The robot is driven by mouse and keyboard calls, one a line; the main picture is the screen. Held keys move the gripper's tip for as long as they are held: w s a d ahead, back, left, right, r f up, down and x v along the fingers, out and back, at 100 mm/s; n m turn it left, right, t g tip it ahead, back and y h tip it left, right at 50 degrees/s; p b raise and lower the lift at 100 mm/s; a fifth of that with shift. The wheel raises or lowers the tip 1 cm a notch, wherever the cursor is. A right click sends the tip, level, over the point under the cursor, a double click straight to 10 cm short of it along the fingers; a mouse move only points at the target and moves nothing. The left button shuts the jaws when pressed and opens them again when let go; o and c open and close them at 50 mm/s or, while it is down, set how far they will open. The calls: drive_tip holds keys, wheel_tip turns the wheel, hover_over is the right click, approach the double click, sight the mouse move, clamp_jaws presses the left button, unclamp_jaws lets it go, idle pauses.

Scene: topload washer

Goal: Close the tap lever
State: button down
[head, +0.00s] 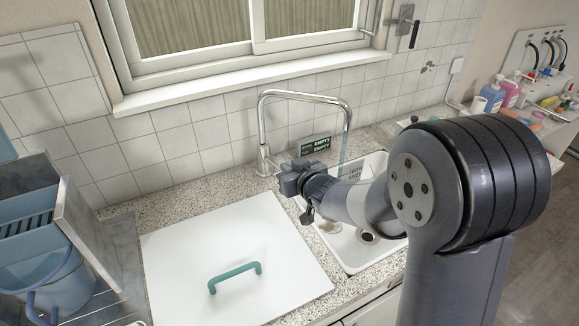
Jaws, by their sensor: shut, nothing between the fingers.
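A chrome tap (262,125) with a tall arched spout stands behind the sink (375,165). A thin bluish stream of water (341,160) seems to fall from its spout into the basin. My gripper (284,181) is shut and empty, just in front and to the right of the tap's base. It overlaps the area beside the base, so I cannot tell whether it touches the tap. The tap's lever cannot be made out clearly and may be partly hidden by my gripper.
A white lid (180,250) with a green handle (236,276) lies left of the sink. A small dark display (315,146) stands behind the sink. A wall fitting with a black lever (414,34) is right of the window. Bottles (493,95) stand at far right.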

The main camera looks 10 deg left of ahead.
drive_tip(key=shift+t+y, duration=0.4)
drive_tip(key=shift+t, duration=0.1)
drive_tip(key=f+b, duration=0.1)
drive_tip(key=b, duration=0.2)
drive_tip(key=s+f+b, duration=0.1)
drive_tip(key=f+b, duration=0.1)
drive_tip(key=b, duration=0.1)
drive_tip(key=d+f+b, duration=0.1)
drive_tip(key=f+b, duration=0.1)
drive_tip(key=b, duration=0.1)
drive_tip(key=shift+s+f+b, duration=0.15)
drive_tip(key=shift+f+b, duration=0.05)
drive_tip(key=shift+b, duration=0.2)
